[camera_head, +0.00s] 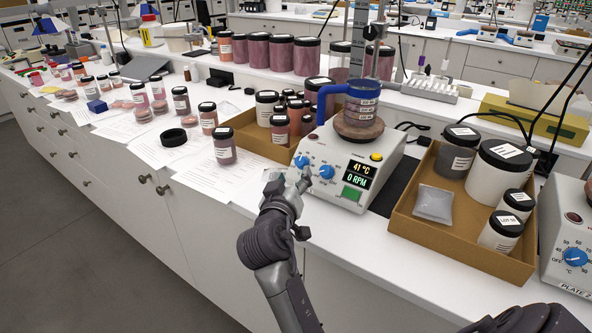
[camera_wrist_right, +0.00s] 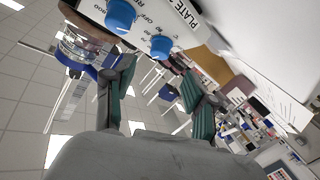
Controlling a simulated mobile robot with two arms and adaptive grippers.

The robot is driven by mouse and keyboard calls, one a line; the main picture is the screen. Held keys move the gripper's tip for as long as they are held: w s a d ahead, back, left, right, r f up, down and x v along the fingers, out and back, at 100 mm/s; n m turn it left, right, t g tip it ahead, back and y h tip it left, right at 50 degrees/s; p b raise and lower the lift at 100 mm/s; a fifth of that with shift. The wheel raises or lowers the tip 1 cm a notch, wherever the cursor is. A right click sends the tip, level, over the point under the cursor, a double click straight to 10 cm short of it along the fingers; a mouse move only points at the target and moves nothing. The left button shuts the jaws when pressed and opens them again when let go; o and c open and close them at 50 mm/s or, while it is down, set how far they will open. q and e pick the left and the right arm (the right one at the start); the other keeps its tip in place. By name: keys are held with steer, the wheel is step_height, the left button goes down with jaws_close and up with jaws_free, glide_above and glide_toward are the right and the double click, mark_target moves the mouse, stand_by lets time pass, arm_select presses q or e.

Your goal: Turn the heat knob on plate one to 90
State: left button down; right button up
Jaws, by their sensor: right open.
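The hot plate (camera_head: 340,160) is a white box with two blue knobs on its sloped front. The left knob (camera_head: 301,161) and right knob (camera_head: 327,171) also show in the wrist view, one at the top (camera_wrist_right: 121,14) and one lower (camera_wrist_right: 161,46). Their scales are too small to tell the settings. The display (camera_head: 361,173) reads 41 °C and 0 RPM. My right gripper (camera_head: 298,181) is just in front of the knobs, its fingers partly overlapping the panel. In the wrist view its fingers (camera_wrist_right: 158,78) are apart and empty, with the knobs beyond them. My left gripper is out of view.
A cardboard tray of jars (camera_head: 405,222) sits to the right, and another tray (camera_head: 262,143) behind left. A second plate (camera_head: 573,235) is at the right edge. Papers and jars cover the bench at left.

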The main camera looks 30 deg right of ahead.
steer(key=shift+s+a, duration=0.25)
steer(key=shift+r, duration=0.1)
steer(key=shift+a+r+n+p, duration=0.15)
steer(key=shift+n+p, duration=0.3)
steer(key=shift+n, duration=0.05)
steer(key=a+n+p, duration=0.2)
steer(key=n+p, duration=0.6)
steer(key=n, duration=0.6)
steer(key=n+t+p, duration=0.1)
steer(key=n+p, duration=0.7)
steer(key=n, duration=1.3)
glide_toward(300, 162)
steer(key=p+x, duration=0.2)
steer(key=x, duration=0.6)
steer(key=shift+w+d, duration=0.15)
steer(key=shift+w, duration=0.1)
